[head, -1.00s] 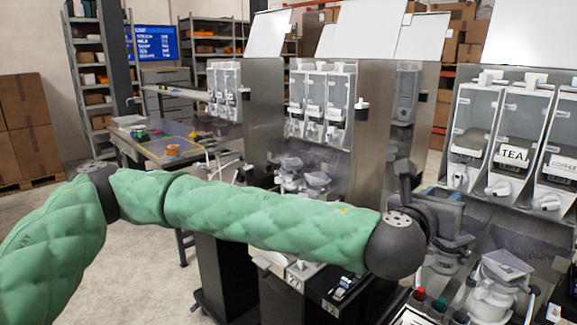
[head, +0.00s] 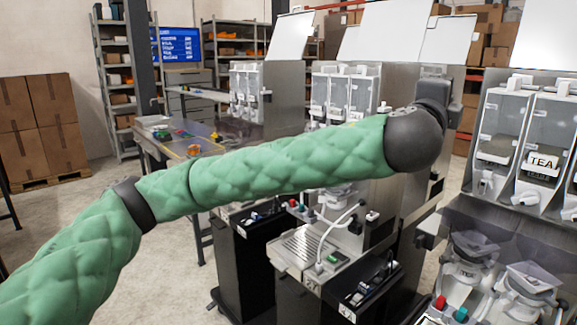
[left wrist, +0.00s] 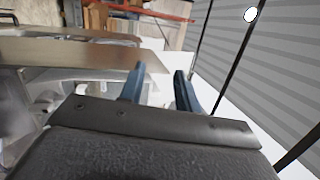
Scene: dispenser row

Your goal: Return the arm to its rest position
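My left arm, in a green padded sleeve, reaches from the lower left across the head view, with its dark wrist raised at the right centre. My left gripper's fingers are not clear in the head view. In the left wrist view my left gripper (left wrist: 160,90) shows two blue fingers standing apart with a gap between them. Nothing is seen between them. My right gripper is in neither view.
More dispensers (head: 345,92) stand behind the arm. A work table (head: 150,150) is at the back left. Bare floor lies at the left.

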